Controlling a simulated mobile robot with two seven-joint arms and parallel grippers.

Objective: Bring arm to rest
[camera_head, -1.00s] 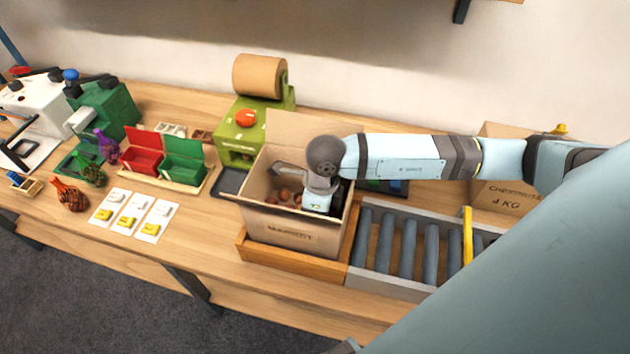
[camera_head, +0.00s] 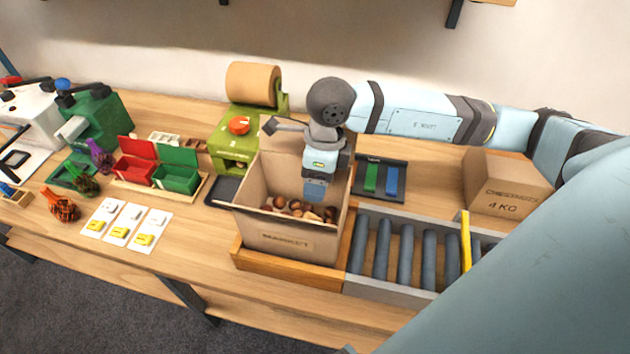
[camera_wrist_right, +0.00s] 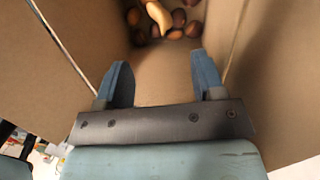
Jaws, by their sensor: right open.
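My right gripper (camera_head: 316,190) is over the right side of the open market box (camera_head: 285,240), with its fingers pointing down toward the inside. In the right wrist view the two blue fingers (camera_wrist_right: 160,85) are apart with nothing between them. Several brown chestnuts (camera_head: 300,208) lie on the box floor; they also show in the right wrist view (camera_wrist_right: 178,18), beside a pale curved item (camera_wrist_right: 158,14). My left gripper is not in view.
The box sits in a wooden tray (camera_head: 290,275) beside a roller conveyor (camera_head: 405,255). A 4 kg carton (camera_head: 505,185) stands at the right. A green dispenser with a paper roll (camera_head: 253,84) is behind the box. Red and green bins (camera_head: 175,178) and net bags (camera_head: 62,206) stand left.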

